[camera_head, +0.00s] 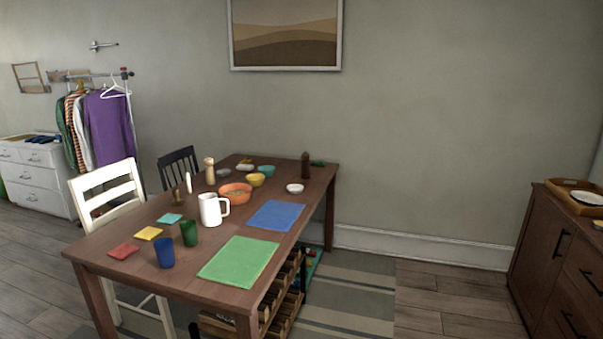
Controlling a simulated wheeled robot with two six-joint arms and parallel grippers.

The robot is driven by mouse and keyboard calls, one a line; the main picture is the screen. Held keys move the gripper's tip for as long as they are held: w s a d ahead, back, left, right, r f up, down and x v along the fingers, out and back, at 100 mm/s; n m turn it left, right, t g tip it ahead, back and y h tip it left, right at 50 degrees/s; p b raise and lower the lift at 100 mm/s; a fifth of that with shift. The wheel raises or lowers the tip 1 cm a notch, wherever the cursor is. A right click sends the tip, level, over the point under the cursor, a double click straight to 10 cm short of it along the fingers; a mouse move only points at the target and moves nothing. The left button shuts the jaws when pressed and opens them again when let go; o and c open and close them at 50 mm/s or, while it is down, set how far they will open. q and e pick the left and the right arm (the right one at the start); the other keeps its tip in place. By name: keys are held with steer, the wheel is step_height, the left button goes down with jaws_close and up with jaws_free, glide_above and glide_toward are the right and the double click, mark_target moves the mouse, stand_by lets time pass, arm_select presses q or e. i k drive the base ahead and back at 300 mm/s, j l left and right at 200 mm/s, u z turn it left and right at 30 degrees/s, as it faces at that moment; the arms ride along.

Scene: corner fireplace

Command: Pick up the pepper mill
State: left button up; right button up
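Two mill-shaped objects stand upright on the brown wooden table (130,262). A dark brown one (305,166) is near the table's far right corner, and looks like a pepper mill. A light wooden one (210,172) stands near the left edge, behind the white pitcher. The frame does not show for certain which holds pepper. Neither of my grippers is in view.
The table also holds a white pitcher (209,212), an orange bowl (235,194), a small white bowl (294,188), green (189,234) and blue (164,254) cups, and green and blue placemats. Chairs stand at the left. Floor right of the table is open, before a brown cabinet (555,255).

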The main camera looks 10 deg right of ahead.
mark_target(304, 171)
steer(key=i+l+z, duration=0.3)
steer(key=i, duration=0.15)
steer(key=i+l+z, duration=0.1)
steer(key=i+z, duration=0.2)
steer(key=i, duration=0.15)
steer(key=i+z, duration=0.3)
steer(key=i, duration=1.4)
steer(key=i+u, duration=0.1)
steer(key=i, duration=0.45)
steer(key=i+l+u, duration=0.1)
steer(key=i, duration=0.5)
steer(key=i+l+u, duration=0.1)
steer(key=i, duration=0.45)
